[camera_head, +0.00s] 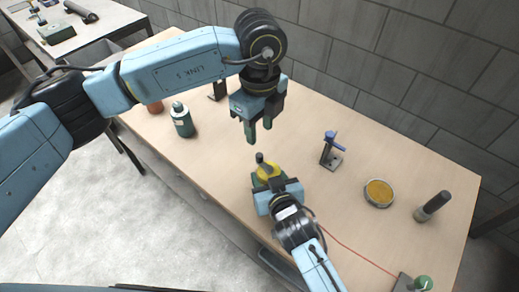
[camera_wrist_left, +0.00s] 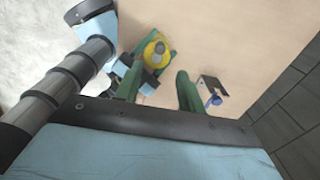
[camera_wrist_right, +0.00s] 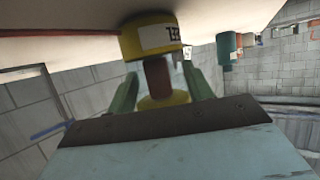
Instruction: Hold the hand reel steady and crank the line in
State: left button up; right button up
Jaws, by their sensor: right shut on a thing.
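The yellow hand reel (camera_head: 268,171) stands near the table's front edge, with a dark crank knob (camera_head: 261,158) on top. In the left wrist view the reel (camera_wrist_left: 151,50) lies beyond the left fingertips. My right gripper (camera_head: 272,183) is shut on the reel from the front. In the right wrist view the reel's labelled yellow drum (camera_wrist_right: 158,36) and brown middle post (camera_wrist_right: 158,76) sit between the green fingers. My left gripper (camera_head: 259,131) is open and empty, above and behind the reel, apart from the knob. A red line (camera_head: 352,251) runs across the table towards the lower right.
A blue-topped stand (camera_head: 331,153), a round yellow-filled dish (camera_head: 379,193) and a dark cylinder (camera_head: 432,207) stand to the right. A green-knobbed fixture (camera_head: 423,283) is at lower right. A teal bottle (camera_head: 182,120) stands left. Bare table surrounds the reel.

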aim_at(259, 155)
pick_arm(q)
notch_tip(259, 155, down, 9)
jog(key=shift+r, duration=0.15)
grip_shut()
dwell(0.4)
